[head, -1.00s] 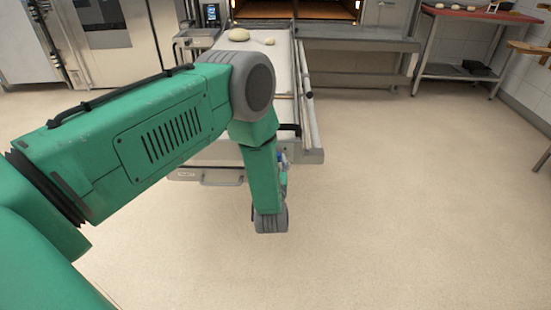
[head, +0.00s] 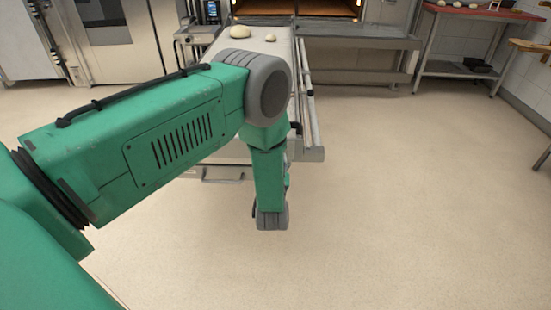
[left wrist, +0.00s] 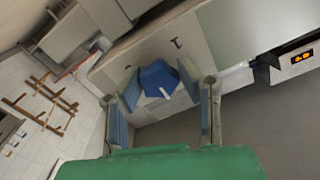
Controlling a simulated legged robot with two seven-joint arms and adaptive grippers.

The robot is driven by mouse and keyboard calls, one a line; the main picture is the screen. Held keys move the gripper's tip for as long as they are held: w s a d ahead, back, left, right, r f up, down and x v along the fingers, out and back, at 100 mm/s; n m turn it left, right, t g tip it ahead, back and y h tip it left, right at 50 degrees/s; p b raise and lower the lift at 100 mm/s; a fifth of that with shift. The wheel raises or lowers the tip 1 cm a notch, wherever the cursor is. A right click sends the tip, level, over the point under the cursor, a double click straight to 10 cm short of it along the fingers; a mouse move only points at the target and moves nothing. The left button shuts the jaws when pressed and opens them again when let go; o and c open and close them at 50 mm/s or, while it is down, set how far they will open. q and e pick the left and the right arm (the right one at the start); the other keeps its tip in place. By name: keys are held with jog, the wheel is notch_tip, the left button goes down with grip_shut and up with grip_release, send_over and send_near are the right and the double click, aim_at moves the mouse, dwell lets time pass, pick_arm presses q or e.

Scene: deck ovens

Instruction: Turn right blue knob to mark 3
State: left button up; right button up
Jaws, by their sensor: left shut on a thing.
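My left gripper (left wrist: 160,88) is shut on this knob, one blue-padded finger on each side. In the head view the knob and gripper fingers are hidden; only my green left arm shows, its lower link hanging in front of the table. My right gripper is in neither view.
A display with orange digits (left wrist: 302,57) is at the right of the left wrist view. In the head view, dough balls (head: 240,32) lie on the loader table, a lit oven (head: 310,8) stands behind, and a red-topped table (head: 480,12) is at back right.

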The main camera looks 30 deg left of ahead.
pick_arm(q)
jog(key=o, duration=1.1)
jog(key=shift+w+r, duration=0.1)
jog(key=shift+r, duration=0.1)
jog(key=shift+o, duration=0.2)
jog(key=shift+f, duration=0.1)
jog(key=v, duration=1.2)
jog(key=shift+f, duration=0.1)
